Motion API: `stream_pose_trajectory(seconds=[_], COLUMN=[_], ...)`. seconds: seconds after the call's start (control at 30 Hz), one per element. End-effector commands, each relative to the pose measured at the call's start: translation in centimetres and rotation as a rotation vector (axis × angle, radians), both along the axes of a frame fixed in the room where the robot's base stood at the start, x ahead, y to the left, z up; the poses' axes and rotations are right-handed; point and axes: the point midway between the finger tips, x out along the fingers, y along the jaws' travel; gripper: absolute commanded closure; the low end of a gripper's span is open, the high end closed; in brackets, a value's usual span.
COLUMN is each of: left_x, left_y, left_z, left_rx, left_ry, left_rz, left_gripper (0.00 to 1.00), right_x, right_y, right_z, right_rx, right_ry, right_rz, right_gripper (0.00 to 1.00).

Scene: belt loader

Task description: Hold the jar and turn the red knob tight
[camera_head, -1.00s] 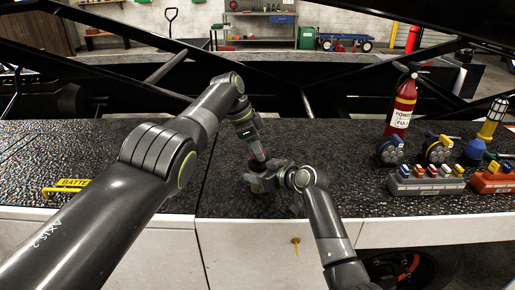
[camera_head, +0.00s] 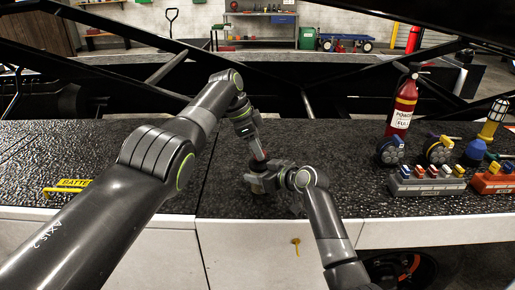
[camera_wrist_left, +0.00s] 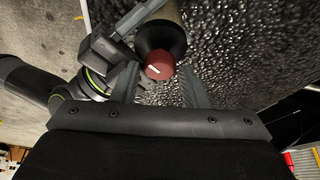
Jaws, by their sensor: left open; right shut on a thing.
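The red knob (camera_wrist_left: 158,66) has a white mark and sits on top of the dark jar (camera_wrist_left: 161,37) in the left wrist view. My left gripper (camera_wrist_left: 161,88) is open, with its fingers reaching to either side of the knob, apart from it in this view. In the head view my left gripper (camera_head: 258,156) points down from above, over my right gripper (camera_head: 264,183). My right gripper is shut on the jar from the side, low over the dark bench top. The jar is mostly hidden by the grippers in the head view.
The rough black bench top (camera_head: 350,190) is clear around the grippers. At the right stand a red extinguisher (camera_head: 401,105), two round reels (camera_head: 389,151), a grey block with coloured tops (camera_head: 427,183) and a red block (camera_head: 492,179). A yellow handle (camera_head: 66,188) lies at the left.

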Motion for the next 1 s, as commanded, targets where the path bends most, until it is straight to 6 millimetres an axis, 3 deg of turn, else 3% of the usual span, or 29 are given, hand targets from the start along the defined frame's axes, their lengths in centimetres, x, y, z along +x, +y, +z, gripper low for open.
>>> stream_pose_trajectory(seconds=[0.17,0.4,0.6,1.0], left_x=[-0.1,-0.3,-0.4,-0.5], left_y=[0.7,3.0,4.0,4.3], left_z=[1.5,7.0,9.6,10.3], left_rx=[0.0,0.002,0.001,0.001], left_ry=[-0.004,-0.004,-0.004,-0.002], left_rz=[0.002,0.003,0.002,0.001], left_gripper=[0.6,0.6,0.6,0.6], right_x=[0.0,0.0,0.0,0.0], right_y=[0.0,0.0,0.0,0.0], right_z=[0.0,-0.1,-0.1,0.0], right_rx=[-0.001,-0.001,-0.001,-0.001], right_ry=[0.001,0.001,0.001,0.001], right_rz=[0.0,0.0,0.0,0.0], right_gripper=[0.78,0.78,0.78,0.78])
